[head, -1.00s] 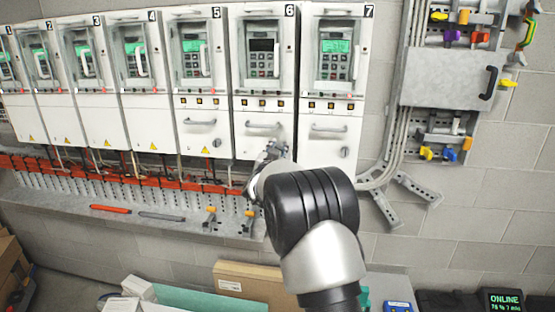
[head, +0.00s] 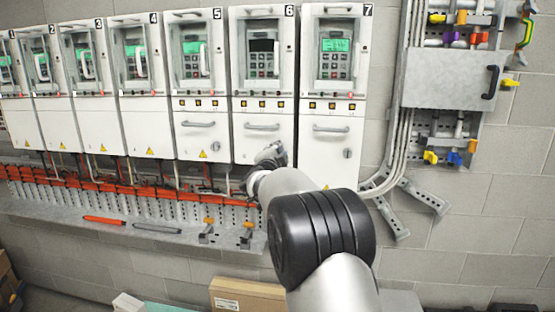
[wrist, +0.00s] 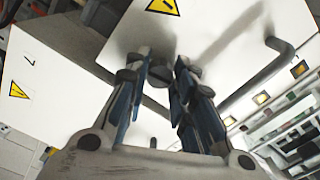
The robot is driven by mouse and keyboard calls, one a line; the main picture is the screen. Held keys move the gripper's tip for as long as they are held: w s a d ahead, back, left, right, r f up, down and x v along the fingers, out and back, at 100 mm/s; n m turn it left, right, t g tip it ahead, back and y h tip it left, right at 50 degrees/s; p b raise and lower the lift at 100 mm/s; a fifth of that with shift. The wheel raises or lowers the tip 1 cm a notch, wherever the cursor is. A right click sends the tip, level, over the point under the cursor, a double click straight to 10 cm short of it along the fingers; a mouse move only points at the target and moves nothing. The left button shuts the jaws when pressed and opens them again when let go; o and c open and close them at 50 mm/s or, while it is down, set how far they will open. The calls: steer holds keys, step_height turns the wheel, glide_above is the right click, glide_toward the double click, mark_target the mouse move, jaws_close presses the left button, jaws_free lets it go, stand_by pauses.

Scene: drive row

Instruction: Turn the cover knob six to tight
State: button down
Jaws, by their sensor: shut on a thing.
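Drive six is a white cabinet with a dark display; its lower cover (head: 262,137) has a bar handle (head: 262,127) and looks closed. My gripper (head: 270,156) is at the lower right corner of that cover in the head view, hiding the knob there. In the wrist view, my gripper (wrist: 160,76) has its two fingers on either side of the small grey cover knob (wrist: 158,76), shut on it. The knob's slot and exact angle are not clear. The cover's bar handle (wrist: 256,78) shows to the right in the wrist view.
Cover seven (head: 325,140), with its own knob (head: 347,153), stands close to the right. A perforated ledge (head: 180,228) with an orange-red tool (head: 104,220) runs below the drives. Conduits and a grey wall box (head: 450,80) are farther right.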

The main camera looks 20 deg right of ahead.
steer(key=shift+r+m+b, duration=0.1)
steer(key=shift+m+b, duration=0.35)
steer(key=shift+m, duration=0.45)
steer(key=c, duration=1.3)
jaws_free()
steer(key=shift+c, duration=0.2)
steer(key=shift+s+a, duration=0.1)
steer(key=v, duration=1.1)
steer(key=shift+s+a, duration=0.25)
steer(key=shift+s, duration=0.05)
